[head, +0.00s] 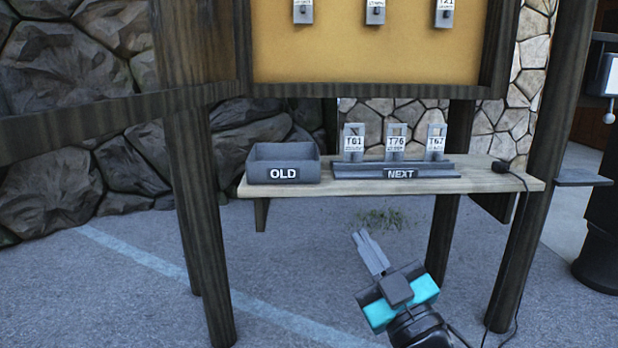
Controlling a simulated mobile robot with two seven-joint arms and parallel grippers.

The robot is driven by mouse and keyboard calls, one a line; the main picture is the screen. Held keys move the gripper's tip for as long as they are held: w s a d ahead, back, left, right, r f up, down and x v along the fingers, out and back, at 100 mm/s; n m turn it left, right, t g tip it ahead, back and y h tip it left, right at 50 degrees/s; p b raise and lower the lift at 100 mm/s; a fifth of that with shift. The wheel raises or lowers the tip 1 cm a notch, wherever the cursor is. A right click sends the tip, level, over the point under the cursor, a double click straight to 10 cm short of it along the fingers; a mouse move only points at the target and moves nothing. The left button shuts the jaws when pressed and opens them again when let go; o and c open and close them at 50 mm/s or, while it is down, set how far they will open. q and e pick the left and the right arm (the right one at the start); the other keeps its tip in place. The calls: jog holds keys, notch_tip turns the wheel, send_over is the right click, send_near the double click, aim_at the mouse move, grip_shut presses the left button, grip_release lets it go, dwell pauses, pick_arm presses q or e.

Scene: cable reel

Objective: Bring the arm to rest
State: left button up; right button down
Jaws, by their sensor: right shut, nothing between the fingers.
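My right gripper (368,252) is in the lower middle of the head view, in front of and below the wooden shelf (335,187). Its grey fingers are together with nothing between them and point up and slightly left. It is apart from the shelf and everything on it. My left gripper does not show.
The shelf carries a grey bin marked OLD (283,165), a rack marked NEXT (402,172) with three tags standing in it, and a small black object (500,167) with a cable hanging down. Wooden posts (205,230) stand on both sides. Open pavement (290,260) lies below.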

jog(key=s+d+f+m+g+h, duration=0.2)
jog(key=s+f+m+h, duration=0.1)
jog(key=f, duration=0.7)
jog(key=s+d+f+m+g+h, duration=0.2)
jog(key=s+f+g, duration=0.1)
jog(key=f, duration=0.6)
jog(key=s+d+f+m+g+h, duration=0.25)
jog(key=s+f+g, duration=0.25)
jog(key=s+f, duration=0.75)
pick_arm(q)
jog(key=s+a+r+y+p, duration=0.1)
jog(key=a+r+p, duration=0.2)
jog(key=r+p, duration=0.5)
jog(key=p, duration=0.5)
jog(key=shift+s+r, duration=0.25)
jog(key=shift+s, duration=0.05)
pick_arm(e)
notch_tip(320, 180, up, 8)
jog(key=d, duration=0.3)
jog(key=shift+s, duration=0.2)
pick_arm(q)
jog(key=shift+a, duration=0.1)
